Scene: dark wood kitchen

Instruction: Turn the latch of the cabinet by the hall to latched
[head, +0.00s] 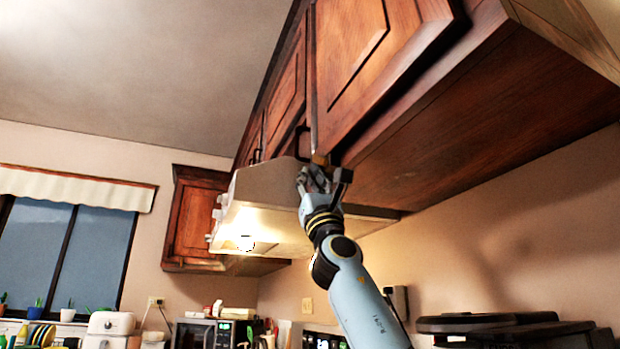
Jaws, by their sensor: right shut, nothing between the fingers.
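A dark brown wooden wall cabinet (490,110) fills the upper right, seen from below. Its panelled door (365,60) looks slightly apart from the cabinet body along its right edge. A small brass-coloured piece (320,160), perhaps part of the latch, shows at the door's lower corner. My right gripper (314,180) is just below that piece, pointing up, with its fingers shut and nothing held. A dark block beside the fingers is too small to identify. I cannot tell whether the fingers touch the latch, nor the latch's position. My left gripper is out of view.
A lit range hood (265,205) is directly left of and behind my right gripper. More cabinet doors (285,95) run away along the wall. A far cabinet (192,225), a microwave (203,333) and a window (68,250) stand at the left. Open air lies below the cabinet's underside.

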